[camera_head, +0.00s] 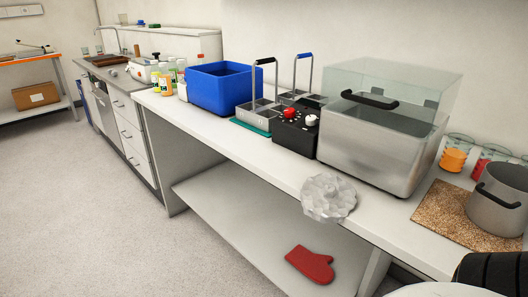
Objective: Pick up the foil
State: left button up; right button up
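The foil (328,198) is a crumpled, pale silver sheet with a ragged edge. It lies at the front edge of the white counter (385,217), in front of the steel water bath, and part of it hangs over the edge. Nothing is holding it. Neither of my grippers is in view, so I cannot see whether they are open or shut.
A steel bath with a clear lid (380,135) stands behind the foil. A pot (497,203) on a cork mat (438,213) is to the right. A blue bin (220,88) and wire-handled racks (258,112) are left. A red mitt (310,264) lies on the lower shelf.

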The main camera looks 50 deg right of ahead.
aim_at(326, 197)
jog(key=i, duration=2.25)
jog(key=z, duration=3.7)
